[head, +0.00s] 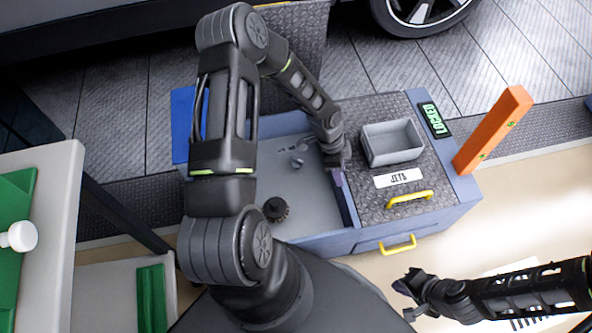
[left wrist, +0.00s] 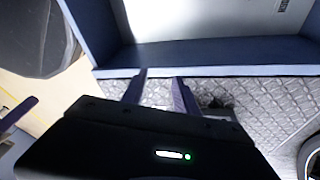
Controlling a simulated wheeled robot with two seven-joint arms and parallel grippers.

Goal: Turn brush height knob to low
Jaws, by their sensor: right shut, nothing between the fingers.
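A black ribbed round knob (head: 276,208) sits on the grey floor of the open blue box, in the head view; it could be the brush height knob, but no label or setting on it is legible. My left gripper (head: 340,178) is to the right of it, apart from it, by the wall between the open bay and the tread-plate lid. In the left wrist view my left gripper (left wrist: 160,88) has its fingers apart with nothing seen between them. My right gripper (head: 408,288) is shut and empty, in front of the box at the lower right.
A grey open bin (head: 392,143), a JETS label (head: 398,178) and a yellow handle (head: 408,197) are on the tread-plate lid. A green LOCKED sign (head: 435,120) and an orange post (head: 493,130) stand right. A small grey fitting (head: 297,161) is in the bay.

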